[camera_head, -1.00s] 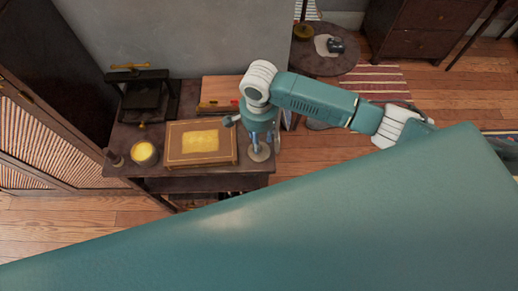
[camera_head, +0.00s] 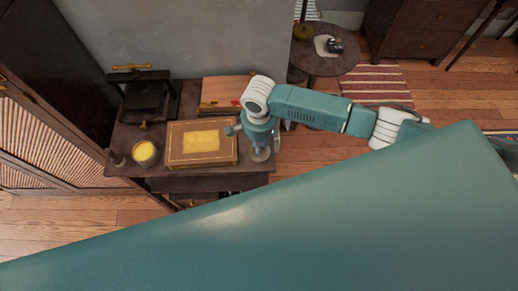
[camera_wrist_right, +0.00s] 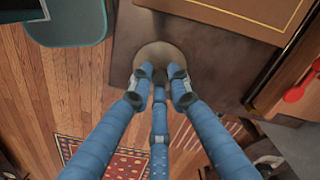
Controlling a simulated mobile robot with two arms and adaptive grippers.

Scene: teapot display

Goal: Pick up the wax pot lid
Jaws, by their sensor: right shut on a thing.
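The wax pot lid (camera_head: 260,154) is a small round brownish-grey disc at the right front corner of the dark table. It also shows in the right wrist view (camera_wrist_right: 157,52). My right gripper (camera_head: 259,146) is above it, pointing down. In the right wrist view its blue fingers (camera_wrist_right: 160,75) are closed together at the lid's middle, where they hide the part that they grip. The lid looks close to the tabletop; I cannot tell whether they touch. An open pot of yellow wax (camera_head: 145,153) stands at the table's left front. My left gripper is not in view.
A large brown book (camera_head: 175,160) with a yellow panel lies just left of my right gripper. A black press (camera_head: 148,100) and a wooden box (camera_head: 225,90) stand behind on the dark table (camera_head: 195,184). A round side table (camera_head: 345,65) is farther right.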

